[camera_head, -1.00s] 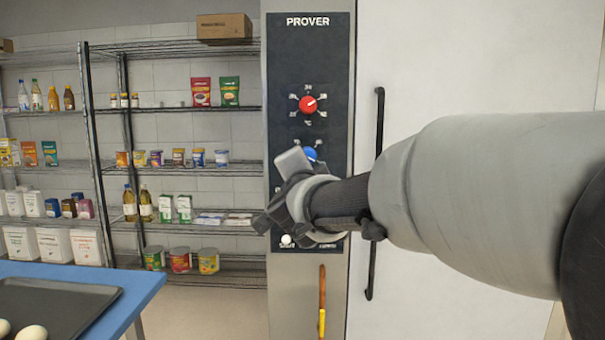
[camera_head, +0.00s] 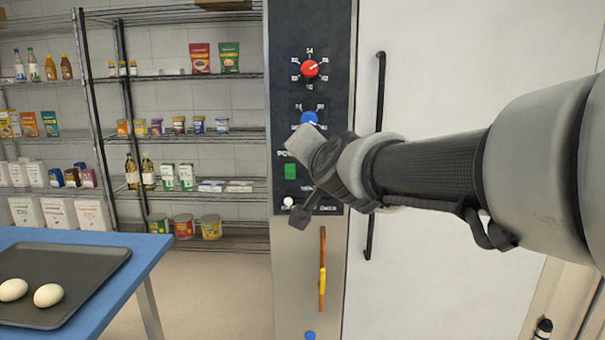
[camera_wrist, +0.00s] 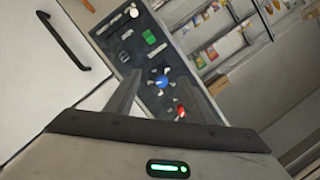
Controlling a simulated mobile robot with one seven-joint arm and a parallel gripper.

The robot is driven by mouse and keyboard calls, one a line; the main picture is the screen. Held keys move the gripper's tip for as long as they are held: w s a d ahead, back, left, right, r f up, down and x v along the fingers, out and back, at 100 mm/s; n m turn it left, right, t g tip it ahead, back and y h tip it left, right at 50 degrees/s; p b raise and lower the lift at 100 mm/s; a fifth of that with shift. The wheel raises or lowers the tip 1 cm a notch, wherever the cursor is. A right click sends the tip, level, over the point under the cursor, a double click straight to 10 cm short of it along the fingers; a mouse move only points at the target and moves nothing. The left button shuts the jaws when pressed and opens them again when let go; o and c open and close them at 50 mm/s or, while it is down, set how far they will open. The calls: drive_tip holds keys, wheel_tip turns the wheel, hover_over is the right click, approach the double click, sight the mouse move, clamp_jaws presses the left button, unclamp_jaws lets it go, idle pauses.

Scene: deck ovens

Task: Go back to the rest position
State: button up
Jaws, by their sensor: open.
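My gripper (camera_head: 305,180) is in front of the prover's dark control panel (camera_head: 335,35) in the head view, its fingers partly hidden by the arm's angle. In the wrist view my gripper (camera_wrist: 160,95) has its two fingers apart with nothing between them, and the panel shows beyond them. The red knob (camera_head: 310,69) and blue knob (camera_head: 309,118) are on the panel, above the gripper in the head view. They also show in the wrist view, the blue knob (camera_wrist: 161,82) between the fingers and the red knob (camera_wrist: 181,111) near the right finger. A green switch (camera_head: 290,171) is left of the gripper.
The white prover door (camera_head: 440,60) with a black vertical handle (camera_head: 380,95) stands right of the panel. A blue table (camera_head: 150,246) with a dark tray (camera_head: 95,272) holding two pale dough balls (camera_head: 48,295) is at lower left. Stocked wire shelves (camera_head: 180,135) stand behind; floor shows between.

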drive_tip(key=s+d+f+n+g+h, duration=0.1)
drive_tip(key=s+d+f+n+g, duration=0.2)
drive_tip(key=s+f, duration=0.5)
drive_tip(key=s+d+f+n+g+h, duration=0.15)
drive_tip(key=s+d+f+g, duration=0.3)
drive_tip(key=s, duration=0.65)
drive_tip(key=s+d+f+n+g, duration=0.25)
drive_tip(key=s+d+f, duration=0.25)
drive_tip(key=s+f, duration=0.3)
wheel_tip(320, 180, up, 27)
drive_tip(key=s+p, duration=0.1)
drive_tip(key=p, duration=2.5)
